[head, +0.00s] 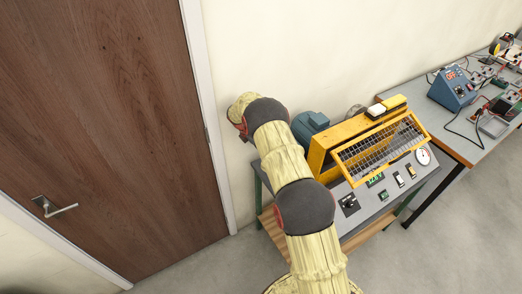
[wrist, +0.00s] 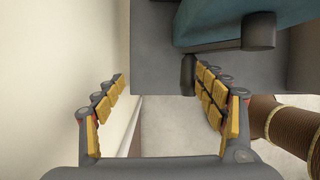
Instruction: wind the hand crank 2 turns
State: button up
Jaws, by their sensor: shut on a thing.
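The hand crank is hidden behind my arm in the head view. In the wrist view a short dark upright piece, which looks like the crank's grip (wrist: 188,75), stands between my fingers, close beside the right one. My gripper itself is hidden in the head view. The bench machine (head: 335,148) has a yellow housing with a mesh guard, and a blue motor (head: 308,127) at its left end. A teal body (wrist: 225,18) fills the top of the wrist view.
A brown door (head: 100,120) with a lever handle is on the left. The pale wall is close behind the machine and beside my left finger. A second bench (head: 410,95) with a blue instrument (head: 452,88) and leads stands at right. A brown ribbed cylinder (wrist: 283,125) is right of my fingers.

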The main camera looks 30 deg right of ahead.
jog(key=v, duration=1.1)
jog(key=shift+a+r, duration=0.15)
jog(key=shift+r, duration=0.2)
jog(key=c, duration=0.3)
jog(key=shift+c, duration=0.3)
